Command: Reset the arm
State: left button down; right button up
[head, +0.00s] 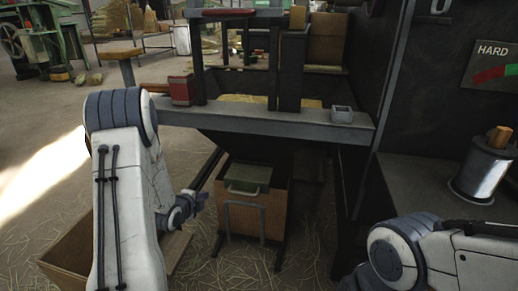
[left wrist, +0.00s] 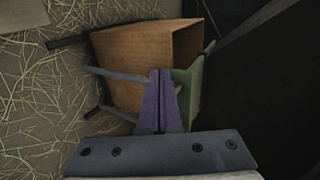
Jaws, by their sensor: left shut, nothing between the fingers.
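My left arm comes down on the left of the head view, with its gripper (head: 200,200) low in front of the machine. In the left wrist view the gripper's two purple fingers (left wrist: 160,88) are pressed together with nothing between them. They point towards a brown box (left wrist: 147,60) in a grey metal frame; the fingertips overlap it in the picture, and I cannot tell whether they touch. My right arm (head: 425,255) shows at the lower right of the head view; its gripper is out of the picture.
The brown box (head: 255,212) stands under the machine's grey ledge (head: 270,118), with a green piece (head: 248,177) at its top. A grey side shelf (head: 410,190) holds a metal canister (head: 485,172) at the right. Another open box (head: 68,255) lies at the lower left. Straw covers the floor.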

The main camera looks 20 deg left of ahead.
pick_arm(q)
jog(key=s+d+r+n+g+h+p, duration=0.1)
jog(key=s+d+r+n+g+p, duration=0.15)
jog(key=d+r, duration=0.4)
jog(key=s+d+r+n+g+p, duration=0.1)
jog(key=s+d+r+p, duration=0.15)
jog(key=d, duration=0.75)
jog(key=s+d+r+n+g+h+p, duration=0.1)
jog(key=s+d+r+n+g+p, duration=0.15)
jog(key=d+r, duration=0.45)
jog(key=s+d+r+n+g+p, duration=0.1)
jog(key=s+d+r+g+p, duration=0.2)
jog(key=s, duration=0.5)
jog(key=s+d+r+n+g+p, duration=0.15)
jog(key=s+d+r, duration=0.25)
jog(key=s, duration=0.4)
jog(key=s+d+r+n+g+p, duration=0.1)
jog(key=s+d+r+g+p, duration=0.2)
jog(key=s, duration=0.6)
notch_tip(320, 180, up, 36)
jog(key=t+p, duration=0.1)
jog(key=p, duration=3.5)
jog(key=shift+w+d+r, duration=0.2)
jog(key=shift+w+d, duration=0.2)
jog(key=shift+w, duration=0.05)
